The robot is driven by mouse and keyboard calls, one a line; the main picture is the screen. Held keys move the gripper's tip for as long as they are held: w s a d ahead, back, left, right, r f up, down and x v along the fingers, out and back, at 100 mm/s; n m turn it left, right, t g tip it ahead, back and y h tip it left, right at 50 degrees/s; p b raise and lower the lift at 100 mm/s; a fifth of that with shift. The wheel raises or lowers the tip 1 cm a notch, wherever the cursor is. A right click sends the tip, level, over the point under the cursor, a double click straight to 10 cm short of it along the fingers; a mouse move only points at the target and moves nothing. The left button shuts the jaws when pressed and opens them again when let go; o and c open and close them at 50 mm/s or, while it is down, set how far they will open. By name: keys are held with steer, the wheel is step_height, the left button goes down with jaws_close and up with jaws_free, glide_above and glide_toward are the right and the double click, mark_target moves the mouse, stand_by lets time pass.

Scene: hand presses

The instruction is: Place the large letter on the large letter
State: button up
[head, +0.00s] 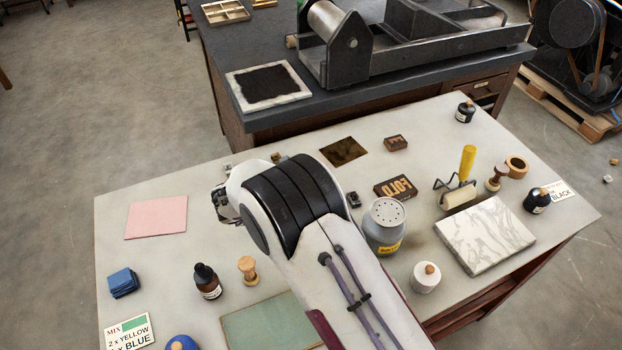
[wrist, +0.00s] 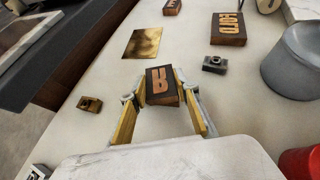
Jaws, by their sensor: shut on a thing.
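A wooden letter block with a dark top and a light, mirrored R-like letter (wrist: 160,84) sits between the fingertips of my gripper (wrist: 161,97) in the wrist view. The gripper is shut on it; I cannot tell whether the block touches the table. My arm hides block and fingertips in the head view. A larger wooden block reading FOLD (head: 395,188) lies nearer.
A grey shaker can (head: 386,226) stands right of my arm. Beyond are a roller (head: 458,195) and marble slab (head: 485,235). The table left of the brass sheet is mostly clear, near pink paper (head: 157,217).

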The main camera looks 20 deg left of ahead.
steer(key=shift+f, duration=0.1)
steer(key=o, duration=1)
steer(key=shift+o, duration=0.2)
steer(key=shift+s+a+r, duration=0.2)
steer(key=shift+s+r, duration=0.2)
steer(key=shift+s, duration=0.05)
steer(key=v, duration=1.1)
